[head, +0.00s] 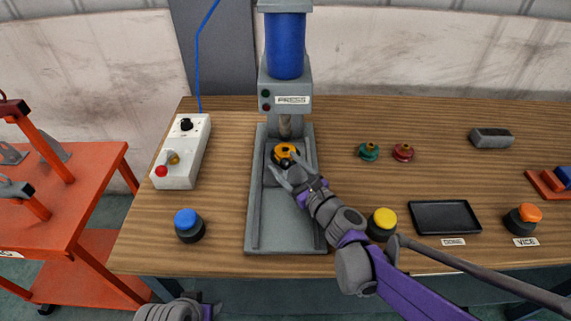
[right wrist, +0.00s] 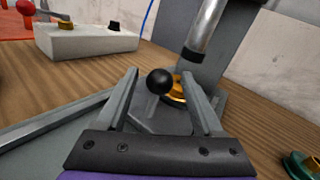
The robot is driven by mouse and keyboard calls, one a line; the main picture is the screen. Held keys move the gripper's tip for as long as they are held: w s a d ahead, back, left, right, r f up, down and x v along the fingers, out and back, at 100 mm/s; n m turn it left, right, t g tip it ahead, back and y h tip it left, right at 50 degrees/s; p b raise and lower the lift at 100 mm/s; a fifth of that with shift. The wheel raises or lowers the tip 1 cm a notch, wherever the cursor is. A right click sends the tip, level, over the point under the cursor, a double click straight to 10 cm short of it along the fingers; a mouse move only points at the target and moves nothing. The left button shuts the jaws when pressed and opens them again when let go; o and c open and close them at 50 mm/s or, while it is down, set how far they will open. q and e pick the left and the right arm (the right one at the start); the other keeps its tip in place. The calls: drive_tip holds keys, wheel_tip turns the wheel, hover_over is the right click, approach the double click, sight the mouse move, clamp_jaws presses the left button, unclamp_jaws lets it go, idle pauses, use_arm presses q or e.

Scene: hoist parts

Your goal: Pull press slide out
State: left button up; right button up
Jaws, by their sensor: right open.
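The grey press (head: 285,95) with a blue cylinder stands at the back of the wooden table. Its slide (head: 277,174) sits in the grey bed (head: 287,234) under the ram, towards the back. A gold part (head: 286,151) sits on the slide; it also shows in the right wrist view (right wrist: 174,98). A black ball knob (right wrist: 160,81) is in front of the gold part. My right gripper (head: 281,162) is open, its fingers (right wrist: 160,76) on either side of the knob, with visible gaps. My left gripper's fingers are not in view; only an arm part shows at bottom left.
A white control box (head: 182,150) and blue button (head: 188,225) stand left of the press. Green (head: 369,151) and red (head: 403,152) parts, a yellow button (head: 381,224) and a black tray (head: 444,217) lie to the right. The front bed is clear.

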drive_tip(key=shift+w+a, duration=0.2)
drive_tip(key=shift+w, duration=0.05)
clamp_jaws()
idle(1.4)
